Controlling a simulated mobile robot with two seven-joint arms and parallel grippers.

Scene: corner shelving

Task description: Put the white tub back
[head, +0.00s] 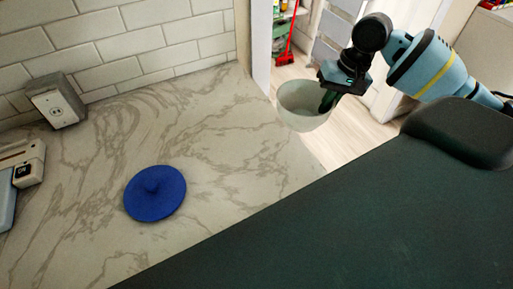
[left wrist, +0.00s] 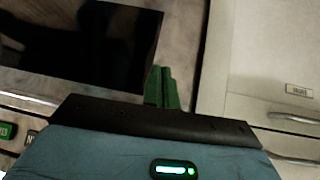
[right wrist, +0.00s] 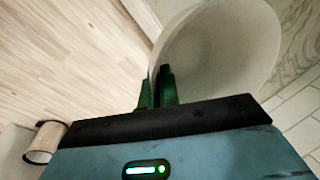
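The white tub (head: 300,115) hangs in the air past the right end of the marble counter, its open mouth facing up and slightly tilted. My right gripper (head: 328,97) is shut on the tub's wall at the rim. In the right wrist view, the tub (right wrist: 222,50) fills the upper right and its edge lies between the green fingers (right wrist: 157,84).
The marble counter (head: 225,140) is clear around the lid. A grey socket box (head: 57,102) stands by the tiled wall, and a white appliance (head: 22,165) is at the left edge. In the left wrist view are a dark panel (left wrist: 85,45) and pale drawers (left wrist: 265,95).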

